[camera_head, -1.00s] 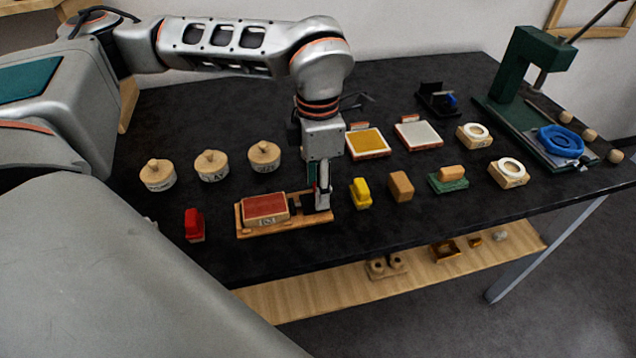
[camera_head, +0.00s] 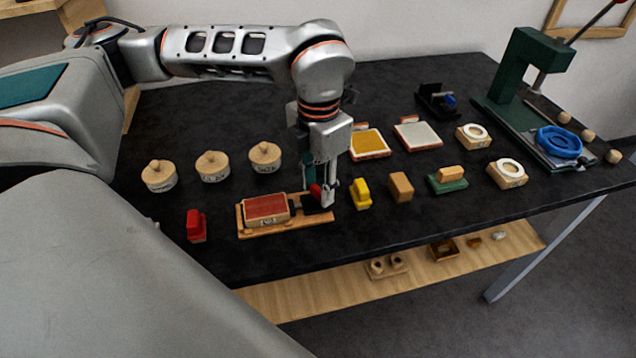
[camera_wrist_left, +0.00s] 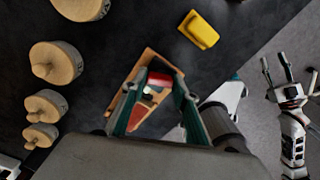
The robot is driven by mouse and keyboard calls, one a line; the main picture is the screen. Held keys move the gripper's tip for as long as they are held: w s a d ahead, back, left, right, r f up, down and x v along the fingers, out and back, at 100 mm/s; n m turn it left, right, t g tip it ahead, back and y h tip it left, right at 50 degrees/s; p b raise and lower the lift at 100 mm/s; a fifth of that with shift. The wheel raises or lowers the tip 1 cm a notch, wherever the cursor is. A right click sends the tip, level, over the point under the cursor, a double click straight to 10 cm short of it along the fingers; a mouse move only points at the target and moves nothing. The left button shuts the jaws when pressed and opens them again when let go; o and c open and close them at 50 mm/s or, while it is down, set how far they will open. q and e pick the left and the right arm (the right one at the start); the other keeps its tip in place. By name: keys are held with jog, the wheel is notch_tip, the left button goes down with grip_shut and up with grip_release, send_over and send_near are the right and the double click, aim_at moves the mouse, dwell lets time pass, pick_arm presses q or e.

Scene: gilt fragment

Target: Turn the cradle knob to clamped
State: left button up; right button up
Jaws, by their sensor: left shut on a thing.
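The wooden cradle (camera_head: 285,229) lies on the dark table, with a red-topped block (camera_head: 265,208) in its left part and a dark part at its right end. The red cradle knob (camera_head: 316,192) shows at that right end, between the fingers of my left gripper (camera_head: 321,194). The left gripper points down and is shut on the knob. The wrist view shows the red knob (camera_wrist_left: 160,80) between the two fingers; they hide part of the cradle. The knob's setting marks cannot be read. My right gripper (camera_wrist_left: 277,62) shows at the wrist view's right, fingers apart, over the floor.
A yellow piece (camera_head: 361,193) stands close right of the left gripper, with a wooden block (camera_head: 401,187) beyond. A red piece (camera_head: 196,226) stands left of the cradle. Several lidded wooden pots (camera_head: 212,167) stand behind. A green press (camera_head: 520,80) is at the far right.

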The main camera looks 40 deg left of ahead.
aim_at(318, 189)
pick_arm(q)
jog(key=n, duration=0.2)
jog(key=shift+n, duration=0.4)
jog(key=n, duration=0.3)
jog(key=shift+n, duration=0.3)
jog(key=n, duration=0.6)
jog(key=shift+n, duration=0.4)
jog(key=o, duration=1.1)
notch_tip(318, 189, up, 12)
